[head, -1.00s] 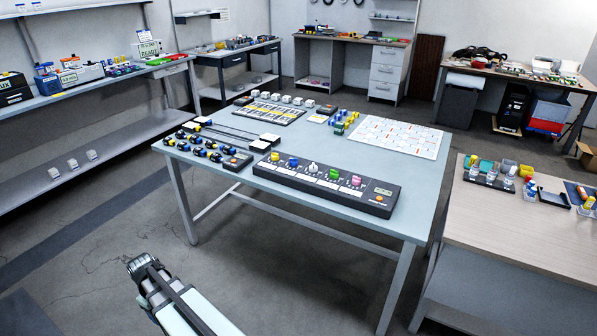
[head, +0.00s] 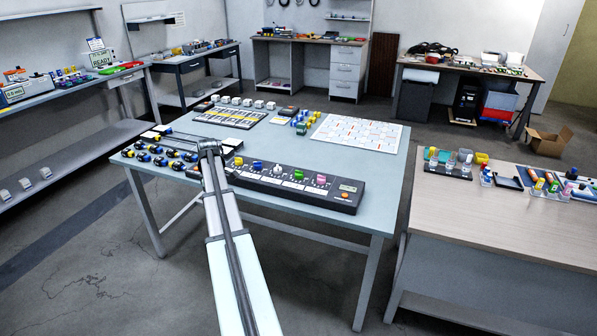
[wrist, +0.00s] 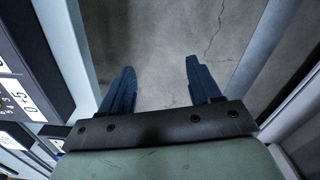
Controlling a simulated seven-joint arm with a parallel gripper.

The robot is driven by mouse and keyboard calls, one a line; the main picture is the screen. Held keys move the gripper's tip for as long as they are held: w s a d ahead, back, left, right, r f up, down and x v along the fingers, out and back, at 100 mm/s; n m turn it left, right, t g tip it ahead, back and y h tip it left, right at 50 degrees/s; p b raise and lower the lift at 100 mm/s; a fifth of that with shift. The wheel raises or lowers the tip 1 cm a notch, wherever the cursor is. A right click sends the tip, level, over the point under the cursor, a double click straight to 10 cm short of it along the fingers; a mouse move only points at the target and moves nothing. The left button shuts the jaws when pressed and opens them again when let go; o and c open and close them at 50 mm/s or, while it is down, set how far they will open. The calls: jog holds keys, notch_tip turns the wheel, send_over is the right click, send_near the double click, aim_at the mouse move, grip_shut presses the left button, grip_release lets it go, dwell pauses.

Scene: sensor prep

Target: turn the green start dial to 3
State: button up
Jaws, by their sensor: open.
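The green start dial (head: 298,175) stands on a dark control panel (head: 336,200) on the grey-blue table, between a white and a pink dial. Its setting is too small to read. My gripper shows in the wrist view (wrist: 160,85) with its two dark blue fingers apart and empty, above bare floor.
The panel also carries pink (head: 321,180), white (head: 277,170), blue (head: 257,165) and yellow (head: 238,161) dials and an orange button (head: 344,195). Blue and yellow connectors (head: 160,161) lie to the left. A white chart (head: 358,131) lies behind. The table's front strip is clear.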

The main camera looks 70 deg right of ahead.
jog(key=s+d+r, duration=0.4)
jog(key=s+d, duration=0.1)
jog(key=d, duration=0.3)
jog(key=s+d+r, duration=0.5)
jog(key=s+d, duration=0.1)
jog(key=d, duration=0.2)
notch_tip(320, 180, up, 7)
jog(key=n, duration=0.2)
send_over(299, 174)
jog(key=shift+m, duration=0.3)
jog(key=f, duration=1.4)
jog(key=shift+w+d, duration=0.1)
jog(key=shift+d, duration=0.2)
jog(key=c, duration=1)
